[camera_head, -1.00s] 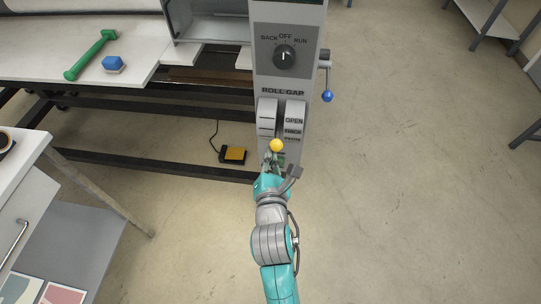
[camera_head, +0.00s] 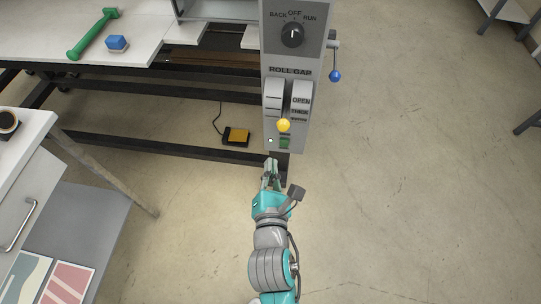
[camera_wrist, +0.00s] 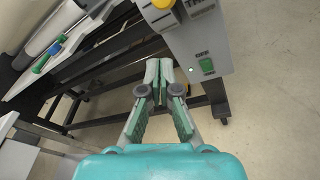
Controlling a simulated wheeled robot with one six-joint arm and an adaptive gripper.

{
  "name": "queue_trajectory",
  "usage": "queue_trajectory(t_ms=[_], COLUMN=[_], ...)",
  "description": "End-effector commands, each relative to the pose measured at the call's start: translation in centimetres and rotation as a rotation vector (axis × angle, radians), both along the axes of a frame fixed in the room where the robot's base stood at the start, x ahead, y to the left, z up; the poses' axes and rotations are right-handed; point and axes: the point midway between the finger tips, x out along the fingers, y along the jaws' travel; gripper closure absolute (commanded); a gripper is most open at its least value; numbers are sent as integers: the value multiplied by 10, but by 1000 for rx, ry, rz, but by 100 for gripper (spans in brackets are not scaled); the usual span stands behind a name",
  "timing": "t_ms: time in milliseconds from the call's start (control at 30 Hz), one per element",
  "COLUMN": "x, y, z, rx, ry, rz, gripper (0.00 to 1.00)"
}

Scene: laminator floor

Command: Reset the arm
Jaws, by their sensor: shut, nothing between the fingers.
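My gripper (camera_head: 270,164) is in front of the lower end of the grey control panel (camera_head: 294,58) in the head view, apart from the yellow knob (camera_head: 284,125) above it. Its fingertips are together with nothing between them. In the wrist view my gripper (camera_wrist: 158,66) points at the machine's dark lower frame, and the yellow knob (camera_wrist: 163,3) is cut by the top edge. A green switch (camera_wrist: 207,64) with a small lit lamp (camera_wrist: 188,70) beside it is on the panel's bottom. The panel has a black dial (camera_head: 292,36) pointing near OFF.
A blue-ended crank (camera_head: 335,76) sticks out at the panel's right. A table (camera_head: 37,133) with a drawer stands at the left. A yellow-topped pedal (camera_head: 236,135) lies on the floor.

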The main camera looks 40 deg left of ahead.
Motion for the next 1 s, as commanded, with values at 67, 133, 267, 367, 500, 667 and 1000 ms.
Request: queue_trajectory(t_ms=[67, 133, 267, 367, 500, 667, 1000], x=[-4, -5, -5, -5, -3, -2, -38], y=[-3, -4, -5, -6, -24, -81, -217], z=[2, 2, 2, 2, -8, -36, -79], rx=[0, 0, 1, 2, 47, 219, 772], ry=[0, 0, -1, 1, 51, 214, 607], rz=[1, 0, 0, -2, -28, -114, -368], gripper=[100, 100, 100, 100, 100, 100, 100])
